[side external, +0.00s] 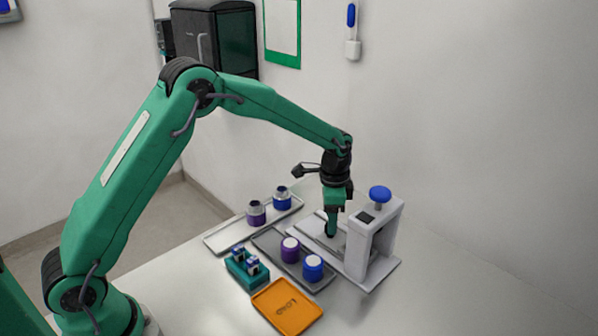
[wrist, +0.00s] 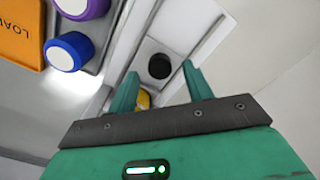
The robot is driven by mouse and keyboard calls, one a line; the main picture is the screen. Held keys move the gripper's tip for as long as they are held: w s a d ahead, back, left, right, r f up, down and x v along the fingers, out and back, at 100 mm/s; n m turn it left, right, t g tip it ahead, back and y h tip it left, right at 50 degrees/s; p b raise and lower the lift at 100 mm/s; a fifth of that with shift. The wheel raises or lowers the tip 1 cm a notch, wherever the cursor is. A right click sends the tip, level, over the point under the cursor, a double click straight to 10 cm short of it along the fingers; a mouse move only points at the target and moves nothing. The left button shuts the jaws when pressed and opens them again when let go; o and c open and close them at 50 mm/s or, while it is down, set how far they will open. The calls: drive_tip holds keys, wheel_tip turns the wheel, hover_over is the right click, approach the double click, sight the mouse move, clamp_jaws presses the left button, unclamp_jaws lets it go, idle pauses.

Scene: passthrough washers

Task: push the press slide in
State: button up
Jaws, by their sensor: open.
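The white press (side external: 372,240) stands on a flat base plate, with a blue knob (side external: 380,193) on top. Its pale slide (side external: 318,227) lies low on the base, partly hidden by my gripper. In the wrist view the slide (wrist: 176,50) shows a dark round spot (wrist: 159,66), and a small yellow part (wrist: 143,98) shows between my fingers. My gripper (side external: 330,233) points down over the slide beside the press. In the wrist view my gripper (wrist: 160,70) has its fingers apart with a gap between them. I cannot tell whether the fingers touch the slide.
A grey tray (side external: 265,237) beside the press holds purple and blue white-capped jars. A back tray (side external: 225,240) holds two more jars. A teal block (side external: 238,270) with small bottles and an orange tray (side external: 287,307) sit in front. The table's right side is clear.

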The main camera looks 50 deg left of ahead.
drive_tip(key=shift+r, duration=2.9)
drive_tip(key=shift+w+f+m, duration=0.1)
drive_tip(key=shift+w+m, duration=0.1)
drive_tip(key=shift+m, duration=1.6)
drive_tip(key=shift+f, duration=0.1)
drive_tip(key=shift+s+f, duration=0.15)
drive_tip(key=shift+f, duration=3.7)
clamp_jaws()
